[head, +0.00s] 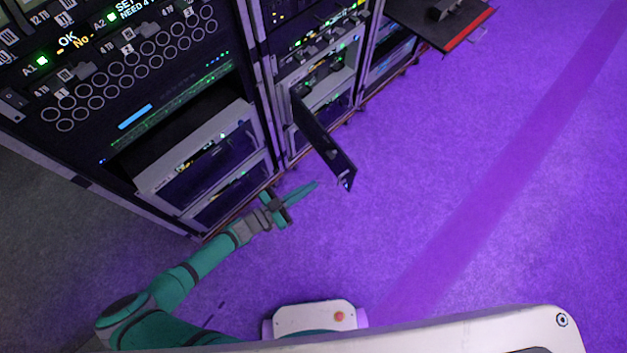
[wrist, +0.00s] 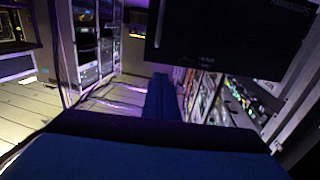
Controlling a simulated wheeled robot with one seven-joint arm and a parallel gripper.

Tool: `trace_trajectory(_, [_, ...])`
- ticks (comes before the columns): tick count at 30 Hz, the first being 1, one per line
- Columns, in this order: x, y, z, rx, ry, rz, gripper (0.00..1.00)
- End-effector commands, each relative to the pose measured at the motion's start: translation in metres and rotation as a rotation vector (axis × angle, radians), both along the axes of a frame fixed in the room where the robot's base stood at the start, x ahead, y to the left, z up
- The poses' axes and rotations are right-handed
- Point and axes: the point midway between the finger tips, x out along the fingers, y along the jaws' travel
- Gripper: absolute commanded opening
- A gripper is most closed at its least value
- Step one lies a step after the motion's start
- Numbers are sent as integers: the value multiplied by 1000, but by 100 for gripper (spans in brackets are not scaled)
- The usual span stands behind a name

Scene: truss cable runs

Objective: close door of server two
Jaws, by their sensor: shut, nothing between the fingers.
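A dark, narrow door (head: 325,150) stands swung open from the middle rack (head: 318,75) in the head view, sticking out over the purple floor. No label that reads server two is legible. In the wrist view a dark flat panel (wrist: 225,38), likely the same door, fills the upper right just ahead of the fingers. My gripper (head: 314,185) is shut and empty, low in front of the racks and just to the lower left of the door's free end. It appears apart from the door. Its blue-looking fingers (wrist: 160,90) point forward in the wrist view.
A large rack (head: 150,90) with screens, round ports and drawer units stands to the left of the door. A dark shelf with a red edge (head: 468,30) juts out at the upper right. The purple floor (head: 450,170) right of the door is clear.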

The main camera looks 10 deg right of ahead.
Motion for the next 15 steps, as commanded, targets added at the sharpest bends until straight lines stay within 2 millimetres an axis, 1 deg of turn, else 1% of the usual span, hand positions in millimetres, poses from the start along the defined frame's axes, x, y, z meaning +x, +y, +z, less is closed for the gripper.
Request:
trace_trajectory(1, [3, -9, 0, -1, 0, -2, 0])
trace_trajectory(6, [18, -37, 1, -2, 0, -3, 0])
trace_trajectory(15, [43, -83, 0, 0, 1, -2, 0])
